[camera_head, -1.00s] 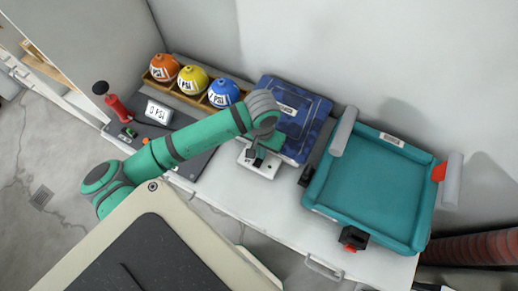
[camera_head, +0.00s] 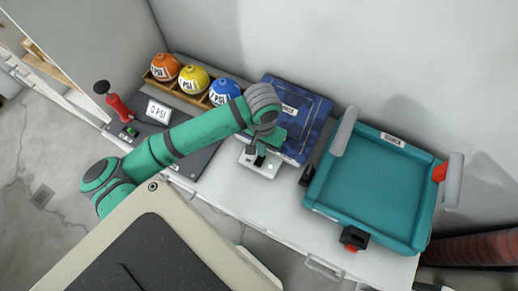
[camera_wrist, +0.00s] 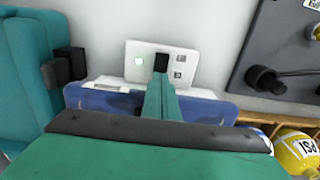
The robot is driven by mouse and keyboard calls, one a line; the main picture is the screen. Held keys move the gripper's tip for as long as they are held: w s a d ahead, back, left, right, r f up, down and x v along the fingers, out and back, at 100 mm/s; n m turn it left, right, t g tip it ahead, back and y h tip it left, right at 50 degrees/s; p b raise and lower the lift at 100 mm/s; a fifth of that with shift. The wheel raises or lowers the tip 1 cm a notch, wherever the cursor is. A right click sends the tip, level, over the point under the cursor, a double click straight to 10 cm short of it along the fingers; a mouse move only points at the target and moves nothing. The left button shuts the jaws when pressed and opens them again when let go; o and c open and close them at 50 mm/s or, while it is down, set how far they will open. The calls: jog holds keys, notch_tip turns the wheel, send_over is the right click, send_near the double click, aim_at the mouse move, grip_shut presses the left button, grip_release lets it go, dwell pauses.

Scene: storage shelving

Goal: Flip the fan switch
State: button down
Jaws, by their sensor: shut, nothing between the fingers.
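The fan switch is a black rocker (camera_wrist: 161,62) on a white switch box (camera_head: 246,158). The box also shows in the wrist view (camera_wrist: 187,52), with a small round light (camera_wrist: 139,61) glowing pale green and small square marks on the other side of the rocker. The light also shows in the head view (camera_head: 270,167). My gripper (camera_head: 256,156) is shut and empty, low over the box. In the wrist view its fingertips (camera_wrist: 160,76) are right at the rocker's near edge; I cannot tell whether they touch.
A blue case (camera_head: 308,108) stands behind the switch box. A teal tray-like unit (camera_head: 370,190) stands to the right. To the left are a dark pump panel (camera_head: 146,128) and several coloured balls, including a yellow one (camera_head: 193,79), in a wooden rack. The bench front (camera_head: 240,202) is clear.

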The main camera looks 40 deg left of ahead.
jog(key=shift+w+r, duration=0.2)
jog(key=shift+r, duration=1.85)
jog(key=shift+d, duration=0.1)
jog(key=shift+s, duration=0.2)
